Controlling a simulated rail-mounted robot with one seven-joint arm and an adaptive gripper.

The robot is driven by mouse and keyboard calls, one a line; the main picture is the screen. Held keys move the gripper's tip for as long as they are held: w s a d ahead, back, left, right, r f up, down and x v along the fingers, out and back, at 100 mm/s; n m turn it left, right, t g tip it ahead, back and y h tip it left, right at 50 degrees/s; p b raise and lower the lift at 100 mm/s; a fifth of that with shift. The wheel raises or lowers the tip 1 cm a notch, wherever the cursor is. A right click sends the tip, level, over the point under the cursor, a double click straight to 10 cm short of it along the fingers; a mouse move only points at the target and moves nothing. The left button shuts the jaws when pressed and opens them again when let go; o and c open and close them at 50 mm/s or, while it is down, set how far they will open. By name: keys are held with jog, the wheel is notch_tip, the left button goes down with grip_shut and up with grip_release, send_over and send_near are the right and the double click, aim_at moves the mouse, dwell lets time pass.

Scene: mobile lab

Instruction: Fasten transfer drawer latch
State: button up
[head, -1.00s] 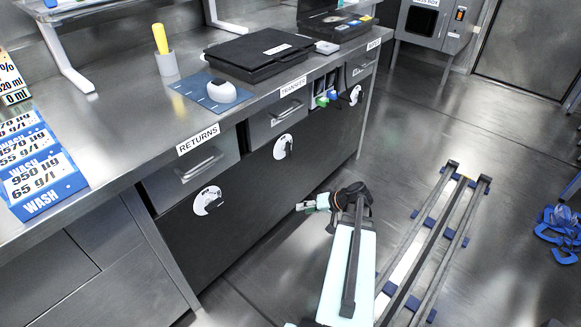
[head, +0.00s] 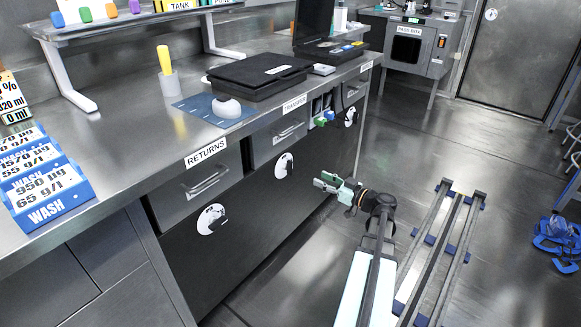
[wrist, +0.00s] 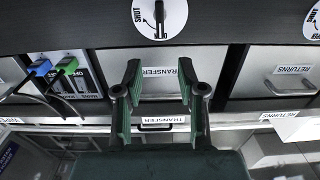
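The transfer drawer (head: 270,145) is a grey front with a bar handle under a TRANSFER label, and it looks closed. Its latch (head: 284,166) is a white disc with a dark lever on the black panel below the drawer. In the wrist view, which is upside down, the latch (wrist: 159,14) is at the top centre with its lever roughly vertical and SHUT lettering beside it. The drawer front (wrist: 165,88) shows between and behind my fingers. My gripper (head: 318,179) is open and empty, in front of the cabinet and apart from the latch; it also shows in the wrist view (wrist: 160,72).
The returns drawer (head: 197,186) has its own latch (head: 212,219) to the left. Blue and green connectors (head: 324,118) with cables sit right of the transfer drawer. A black case (head: 259,73) lies on the worktop above.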

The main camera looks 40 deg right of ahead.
aim_at(292, 166)
jog(key=b+x, duration=0.3)
jog(key=x, duration=1.1)
jog(key=shift+w+a, duration=0.1)
jog(key=shift+w, duration=0.15)
jog(key=shift+f, duration=0.1)
grip_shut()
